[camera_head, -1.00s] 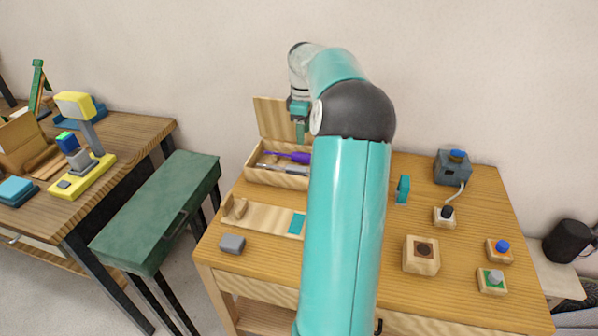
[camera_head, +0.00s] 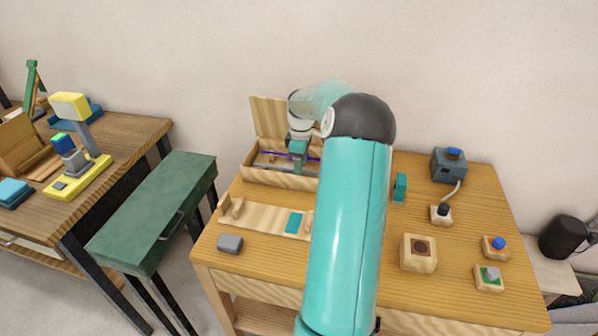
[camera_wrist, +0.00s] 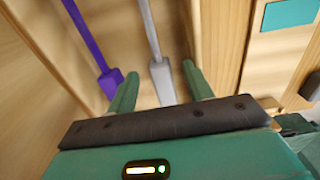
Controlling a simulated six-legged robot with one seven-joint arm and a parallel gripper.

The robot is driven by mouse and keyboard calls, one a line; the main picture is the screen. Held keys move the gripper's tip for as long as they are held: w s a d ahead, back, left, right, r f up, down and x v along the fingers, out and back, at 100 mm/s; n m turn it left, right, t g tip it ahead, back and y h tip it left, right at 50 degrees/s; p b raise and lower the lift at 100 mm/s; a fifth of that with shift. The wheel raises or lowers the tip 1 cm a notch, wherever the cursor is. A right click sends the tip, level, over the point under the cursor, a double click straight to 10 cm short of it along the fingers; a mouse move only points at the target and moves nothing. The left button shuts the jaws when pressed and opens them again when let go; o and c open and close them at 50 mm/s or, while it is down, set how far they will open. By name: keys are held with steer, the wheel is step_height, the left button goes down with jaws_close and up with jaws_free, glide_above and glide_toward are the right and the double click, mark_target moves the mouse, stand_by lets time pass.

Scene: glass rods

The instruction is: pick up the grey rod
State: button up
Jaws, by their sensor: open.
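The grey rod (camera_wrist: 147,28) lies in the open wooden box (camera_head: 262,179), with its thicker grey end (camera_wrist: 162,82) toward my gripper in the wrist view. My gripper (camera_wrist: 160,70) is open, its two green fingers on either side of that thick end, with nothing clamped. Whether a finger touches the rod I cannot tell. In the head view my gripper (camera_head: 299,160) is low over the box, and my arm hides the box's right end. A purple rod (camera_wrist: 88,38) lies left of the grey one in the wrist view, outside the fingers.
The box's raised lid (camera_head: 268,117) stands behind it. A wooden rack (camera_head: 262,217) with a teal patch (camera_head: 293,223) and a grey block (camera_head: 230,243) are in front. Several button blocks and a teal piece (camera_head: 400,187) stand to the right.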

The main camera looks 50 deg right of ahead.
steer(key=shift+f, duration=0.55)
steer(key=shift+r, duration=0.1)
steer(key=c, duration=1.1)
